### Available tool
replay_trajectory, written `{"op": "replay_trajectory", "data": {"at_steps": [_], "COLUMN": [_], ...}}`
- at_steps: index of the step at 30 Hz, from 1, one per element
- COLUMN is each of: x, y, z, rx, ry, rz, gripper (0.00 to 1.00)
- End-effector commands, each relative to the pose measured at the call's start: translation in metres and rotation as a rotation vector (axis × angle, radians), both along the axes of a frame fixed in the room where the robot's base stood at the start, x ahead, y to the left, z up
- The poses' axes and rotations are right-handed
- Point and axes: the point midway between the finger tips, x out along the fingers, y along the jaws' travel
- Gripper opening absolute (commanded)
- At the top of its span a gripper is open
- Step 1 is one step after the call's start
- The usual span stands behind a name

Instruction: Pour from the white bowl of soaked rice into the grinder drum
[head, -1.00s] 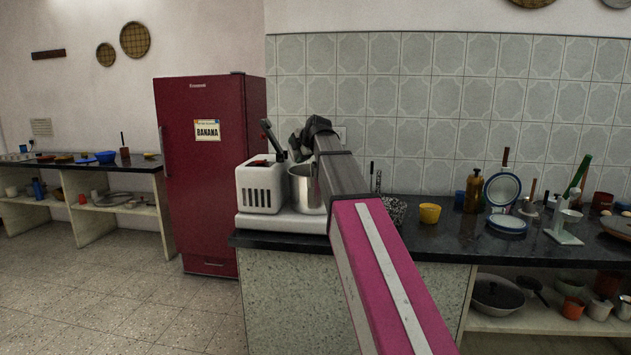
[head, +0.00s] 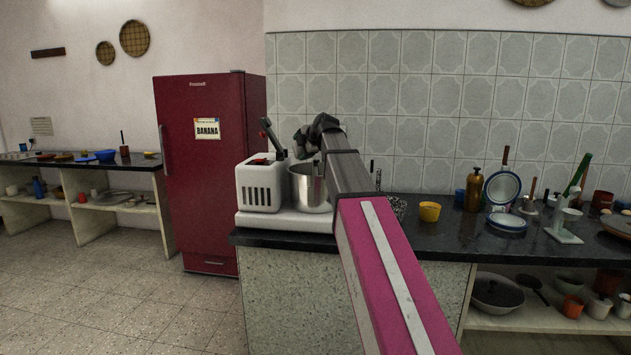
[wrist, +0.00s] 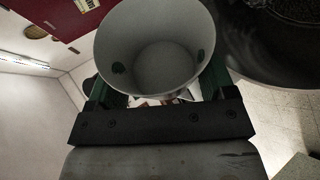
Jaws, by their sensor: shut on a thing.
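The white bowl (wrist: 150,28) fills the upper middle of the wrist view, its open mouth facing the camera. My gripper (wrist: 159,62) is shut on it, with a dark green finger at each side. The bowl's inside looks smooth and pale; I cannot tell whether rice is in it. In the head view my dark wrist (head: 320,128) is above and just right of the grinder drum, and hides the bowl. The steel grinder drum (head: 308,190) stands upright on the white grinder base (head: 285,220), its right side close to my arm.
The white grinder housing (head: 260,187) with a dark lever stands left of the drum. A red fridge (head: 205,160) is farther left. A yellow cup (head: 430,212), a brown bottle (head: 474,190) and other ware stand on the black counter (head: 455,240) to the right.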

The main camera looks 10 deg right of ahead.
Motion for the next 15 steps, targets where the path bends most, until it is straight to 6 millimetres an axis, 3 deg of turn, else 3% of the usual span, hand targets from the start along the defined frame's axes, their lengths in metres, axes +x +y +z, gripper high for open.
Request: {"op": "replay_trajectory", "data": {"at_steps": [11, 14, 15], "x": [0.000, -0.004, -0.003], "y": [0.000, 0.024, 0.027], "z": [0.001, -0.006, 0.000], "rx": [0.011, -0.131, -0.189], "ry": [0.001, -0.016, -0.026], "rz": [0.000, 0.005, 0.003], "gripper": [0.46, 0.46, 0.46]}}
